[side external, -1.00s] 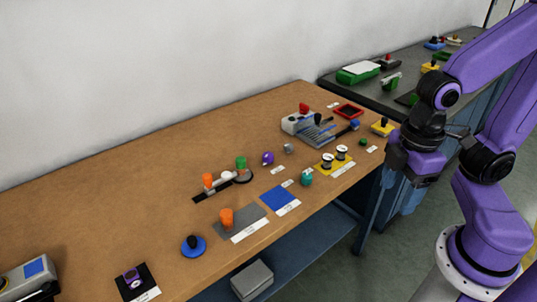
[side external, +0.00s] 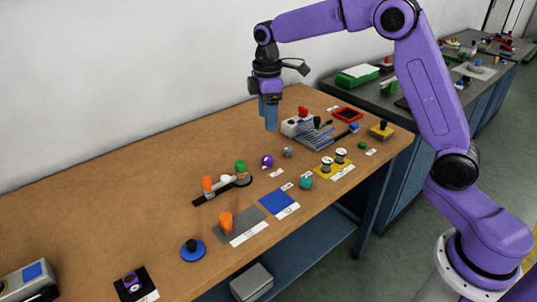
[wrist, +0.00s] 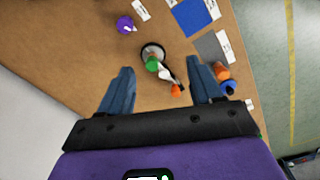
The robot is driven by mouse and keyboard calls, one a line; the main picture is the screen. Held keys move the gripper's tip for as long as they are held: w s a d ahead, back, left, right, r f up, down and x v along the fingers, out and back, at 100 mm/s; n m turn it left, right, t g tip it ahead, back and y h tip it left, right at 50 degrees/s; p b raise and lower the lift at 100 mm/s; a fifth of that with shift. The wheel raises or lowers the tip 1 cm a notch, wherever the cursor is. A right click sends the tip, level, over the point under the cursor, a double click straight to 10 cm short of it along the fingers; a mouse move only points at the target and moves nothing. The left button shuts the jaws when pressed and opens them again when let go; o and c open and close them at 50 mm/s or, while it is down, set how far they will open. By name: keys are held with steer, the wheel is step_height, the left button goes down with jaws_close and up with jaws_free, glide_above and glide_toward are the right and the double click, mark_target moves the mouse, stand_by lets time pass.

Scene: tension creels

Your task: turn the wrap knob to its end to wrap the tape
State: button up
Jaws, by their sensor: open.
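A small fixture with a black strip (side external: 199,201) stands on the wooden table. It carries an orange knob (side external: 208,184), a white part (side external: 226,178) and a green knob (side external: 240,166) by a round dark base. The labels are too small to read, so I cannot tell which knob is the wrap knob; no tape is clearly distinguishable. My gripper (side external: 271,127) is open and empty, pointing down well above the table. In the wrist view the green knob (wrist: 152,64) appears between my open fingers (wrist: 160,67), far below; the orange knob (wrist: 176,89) is to its lower right.
A purple knob (side external: 267,161) and a grey knob (side external: 288,152) stand right of the fixture. A grey box with a red knob (side external: 303,112) is behind. A grey plate with an orange knob (side external: 226,219) and a blue pad (side external: 278,201) lie in front. The table's back left is clear.

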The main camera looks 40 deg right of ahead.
glide_above(268, 158)
step_height(268, 158, down, 2)
step_height(268, 158, down, 17)
steer(key=shift+d+f, duration=0.1)
steer(key=shift+f, duration=0.05)
stand_by(0.4)
steer(key=shift+c, duration=0.3)
steer(key=c, duration=1)
